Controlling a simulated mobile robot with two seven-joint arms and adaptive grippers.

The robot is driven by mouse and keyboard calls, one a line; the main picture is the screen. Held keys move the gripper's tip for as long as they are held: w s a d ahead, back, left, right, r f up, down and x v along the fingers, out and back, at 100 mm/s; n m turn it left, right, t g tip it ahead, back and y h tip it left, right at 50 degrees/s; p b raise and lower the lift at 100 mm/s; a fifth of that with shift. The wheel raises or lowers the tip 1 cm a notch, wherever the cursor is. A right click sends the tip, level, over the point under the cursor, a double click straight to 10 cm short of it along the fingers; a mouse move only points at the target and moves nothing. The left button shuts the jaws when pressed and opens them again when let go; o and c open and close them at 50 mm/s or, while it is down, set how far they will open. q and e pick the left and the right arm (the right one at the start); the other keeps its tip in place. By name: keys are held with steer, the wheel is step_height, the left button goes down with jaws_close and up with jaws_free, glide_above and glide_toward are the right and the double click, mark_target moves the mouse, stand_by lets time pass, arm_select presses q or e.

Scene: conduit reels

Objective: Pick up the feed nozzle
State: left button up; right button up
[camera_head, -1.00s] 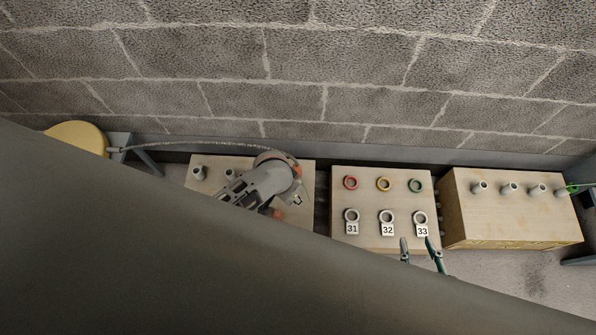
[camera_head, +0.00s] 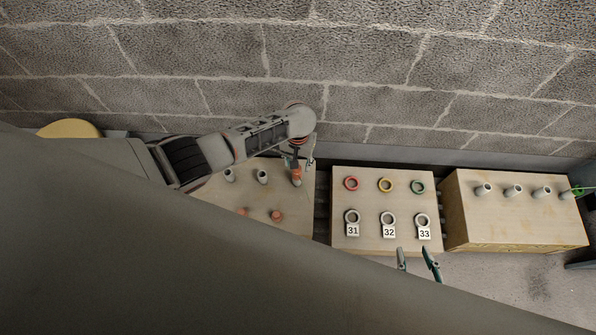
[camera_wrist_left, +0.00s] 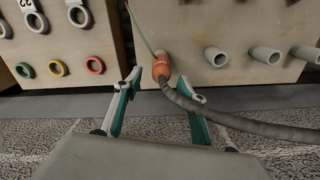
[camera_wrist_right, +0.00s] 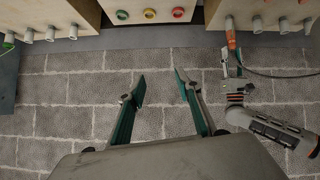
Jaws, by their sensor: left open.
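The feed nozzle, an orange collar on a hose end (camera_wrist_left: 161,67), sits at the face of a wooden box in the left wrist view. A dark grey hose (camera_wrist_left: 215,116) runs from it to the right. It also shows orange in the head view (camera_head: 296,179) and right wrist view (camera_wrist_right: 231,40). My left gripper (camera_wrist_left: 163,90) is open, its fingers to either side of the nozzle and hose; I cannot tell whether they touch. It shows in the head view just above the nozzle (camera_head: 298,160). My right gripper (camera_wrist_right: 153,92) is open and empty, below the middle box in the head view (camera_head: 418,260).
The left box (camera_head: 210,194) has grey stubs and orange pieces (camera_head: 277,215). The middle box (camera_head: 368,199) bears coloured rings and rings tagged 31, 32, 33. The right box (camera_head: 520,220) has several grey stubs. A yellow reel (camera_head: 69,128) is partly hidden. A block wall (camera_head: 370,70) stands behind.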

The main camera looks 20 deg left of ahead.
mark_target(297, 171)
arm_select(q)
steer(key=shift+f, duration=0.4)
steer(key=f+b, duration=0.1)
steer(key=f, duration=0.1)
steer(key=s+f+b, duration=0.1)
steer(key=f, duration=0.1)
steer(key=shift+a, duration=0.1)
steer(key=shift+f+b, duration=0.25)
steer(key=shift+b, duration=0.1)
steer(key=shift+w+r, duration=0.1)
steer(key=shift+w, duration=0.1)
steer(key=shift+w+r, duration=0.1)
steer(key=shift+r, duration=0.1)
jaws_close()
arm_select(e)
steer(key=shift+w+a+r, duration=0.2)
steer(key=shift+w+a, duration=0.25)
steer(key=shift+a, duration=0.05)
